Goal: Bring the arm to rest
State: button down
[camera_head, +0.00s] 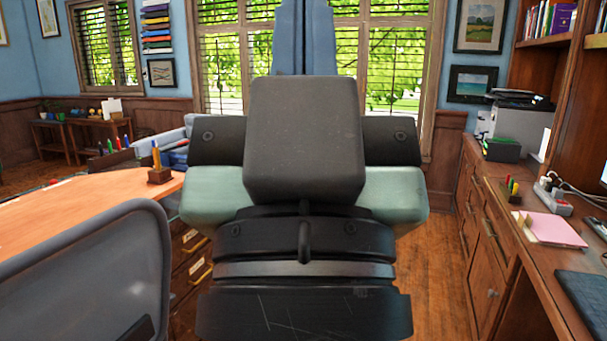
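My own arm (305,270) rises from the bottom edge and fills the middle of the head view. A dark grey block (304,140) on it stands close to the camera, with black bolted parts and pale green-grey parts at both sides. I cannot make out any fingertips, so I cannot tell how my gripper stands or whether it holds anything. The arm hides the middle of the room behind it.
A wooden desk (60,222) and a grey mesh chair (95,285) are close on the left. A wooden counter (535,262) with a printer (518,120) and pink papers (552,229) runs along the right. Bare floor (435,270) shows between arm and counter.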

notch_tip(320, 180, up, 22)
jog(key=p, duration=2)
jog(key=shift+r, duration=0.25)
